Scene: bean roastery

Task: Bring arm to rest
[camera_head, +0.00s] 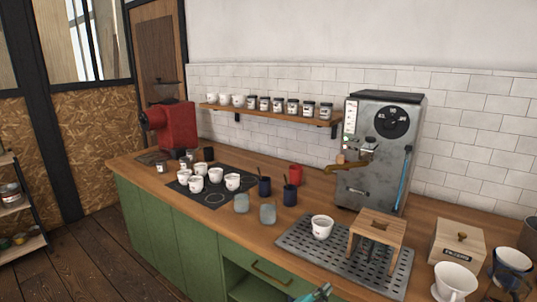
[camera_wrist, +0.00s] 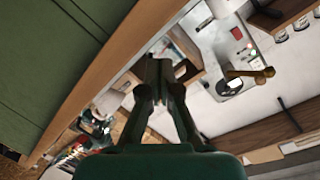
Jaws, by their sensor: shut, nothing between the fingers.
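My gripper (camera_wrist: 163,72) reaches up the middle of the wrist view from its dark green body. Its dark fingers are together and hold nothing. The wrist view is tilted, and the counter edge (camera_wrist: 130,45) runs diagonally past the fingers. The fingers look apart from the counter items, but their exact distance is hard to tell. In the head view, a small grey and teal piece shows at the bottom edge in front of the counter. I cannot tell whether it is part of my arm. The rest of the arm is not visible there.
A wooden counter (camera_head: 237,228) over green cabinets (camera_head: 165,215) carries white cups, jars, dark blue cups (camera_head: 290,195), a red machine (camera_head: 175,128) and a grey espresso machine (camera_head: 380,150). A wooden stand (camera_head: 378,222) and white dripper (camera_head: 454,280) are at right. Floor (camera_head: 85,268) at left is clear.

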